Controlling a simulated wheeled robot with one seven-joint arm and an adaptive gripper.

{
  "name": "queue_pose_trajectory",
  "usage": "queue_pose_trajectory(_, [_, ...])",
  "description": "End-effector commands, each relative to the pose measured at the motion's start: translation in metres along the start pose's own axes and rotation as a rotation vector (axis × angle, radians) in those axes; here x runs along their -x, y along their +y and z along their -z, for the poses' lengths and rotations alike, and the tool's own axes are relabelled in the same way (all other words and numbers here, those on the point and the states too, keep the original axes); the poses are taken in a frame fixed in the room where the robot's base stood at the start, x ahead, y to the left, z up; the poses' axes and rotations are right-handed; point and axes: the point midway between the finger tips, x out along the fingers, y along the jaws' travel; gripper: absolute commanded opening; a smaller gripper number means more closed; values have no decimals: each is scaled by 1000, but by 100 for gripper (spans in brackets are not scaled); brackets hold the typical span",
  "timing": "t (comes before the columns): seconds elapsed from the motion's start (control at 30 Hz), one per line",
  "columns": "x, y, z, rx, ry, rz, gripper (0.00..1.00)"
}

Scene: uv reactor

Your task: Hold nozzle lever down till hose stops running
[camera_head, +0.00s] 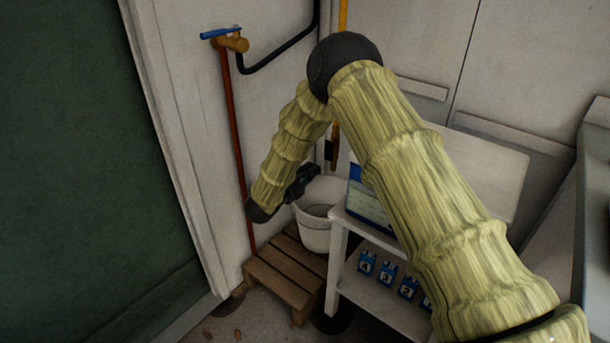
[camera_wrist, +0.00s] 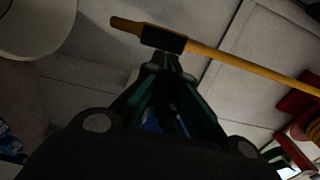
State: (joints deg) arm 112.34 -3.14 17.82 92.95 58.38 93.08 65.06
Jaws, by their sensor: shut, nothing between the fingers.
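A yellow, rod-like hose or wand (camera_head: 343,16) hangs by the back corner, with a black block (camera_head: 331,152) near its lower end. In the wrist view the yellow length (camera_wrist: 250,65) crosses the top, with the black block (camera_wrist: 163,38) on it and a brownish tip beyond. I cannot make out a separate lever. My gripper (camera_head: 312,171) is shut and empty, above the bucket's rim. In the wrist view its fingertips (camera_wrist: 170,62) are right by the black block; I cannot tell whether they touch. No water flow is visible.
A white bucket (camera_head: 315,232) stands on a wooden slatted step (camera_head: 284,275). A white table (camera_head: 345,222) with blue numbered items below stands close on the right. A red-brown pipe with a blue-handled tap (camera_head: 221,32) and a black hose (camera_head: 285,48) run along the left wall.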

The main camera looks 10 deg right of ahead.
Motion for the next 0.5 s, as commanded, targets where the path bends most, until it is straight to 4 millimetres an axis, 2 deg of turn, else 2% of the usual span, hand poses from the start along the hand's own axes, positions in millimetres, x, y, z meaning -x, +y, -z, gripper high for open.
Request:
queue_pose_trajectory(0.3, [-54, 0, 2, -1, 3, 2, 0])
queue_pose_trajectory(0.5, [-80, 0, 1, 0, 2, 2, 0])
